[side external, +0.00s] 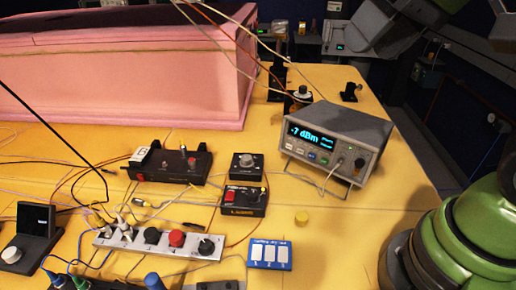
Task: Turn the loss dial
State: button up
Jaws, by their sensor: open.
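A small black box (236,174) with a round grey knob (246,161) on top stands near the middle of the yellow table. It looks like the loss dial, but its label is too small to read. A black box with a red button (231,196) sits just in front of it. A meter (338,140) to the right shows "-7 dBm" on its lit display. Parts of my arm show at the right edge, green at the lower right and dark at the top. I cannot make out my gripper's fingers in this view, and nothing of mine touches the knob.
A silver panel (130,241) with black and red knobs lies at front left, near a blue switch block (270,254). A black unit (168,164) stands left of the knob box. Loose cables cross the left side. A pink foam enclosure (110,75) stands behind. The right table area is fairly clear.

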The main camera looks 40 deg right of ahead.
jog(key=w+n+g, duration=0.1)
jog(key=w+n, duration=0.1)
jog(key=w, duration=0.5)
jog(key=n+g+h, duration=0.2)
jog(key=n+g, duration=0.3)
send_over(246, 157)
notch_tip(246, 157, down, 20)
notch_tip(246, 157, down, 10)
jog(key=shift+f, duration=0.25)
jog(key=shift+w, duration=0.1)
jog(key=c, duration=0.9)
